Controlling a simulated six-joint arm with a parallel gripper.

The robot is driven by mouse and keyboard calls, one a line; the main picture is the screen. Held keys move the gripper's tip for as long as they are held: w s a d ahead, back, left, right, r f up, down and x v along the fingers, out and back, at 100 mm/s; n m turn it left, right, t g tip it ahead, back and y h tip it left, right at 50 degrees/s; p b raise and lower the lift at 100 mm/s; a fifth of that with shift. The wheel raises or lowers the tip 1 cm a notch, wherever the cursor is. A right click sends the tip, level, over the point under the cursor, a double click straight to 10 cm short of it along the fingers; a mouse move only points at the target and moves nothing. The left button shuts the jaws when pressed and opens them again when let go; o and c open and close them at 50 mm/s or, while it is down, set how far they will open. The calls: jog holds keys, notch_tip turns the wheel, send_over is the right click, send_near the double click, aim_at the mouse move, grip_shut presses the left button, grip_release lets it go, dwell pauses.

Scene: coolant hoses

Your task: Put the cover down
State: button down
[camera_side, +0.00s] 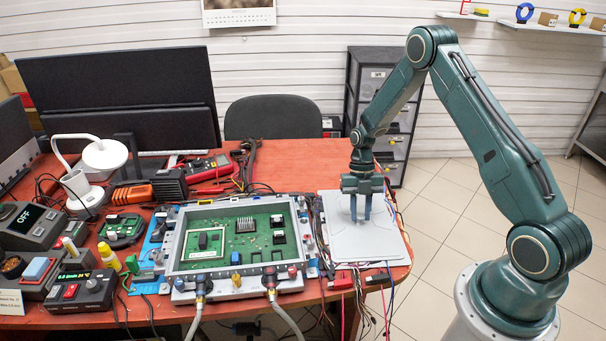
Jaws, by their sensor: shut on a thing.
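The cover is a flat light-grey plate (364,240) at the right end of the red table, beside the open housing. My gripper (361,215) points straight down over the cover, with its fingertips at the cover's upper middle. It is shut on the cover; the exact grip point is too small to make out. The cover looks level and very close to the table top, and I cannot tell whether it touches it. The open grey housing (172,262) holds a green circuit board (262,228). Two coolant hoses (288,320) hang from fittings on its front.
Loose wires and clips (341,281) lie around the cover's front and right edges. A control box (80,291), a desk lamp (104,154) and tools (210,170) crowd the table's left and back. The red table (300,158) is bare behind the cover.

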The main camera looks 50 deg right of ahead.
jog(key=shift+f, duration=0.1)
jog(key=c, duration=1.2)
grip_release()
jog(key=v, duration=1.2)
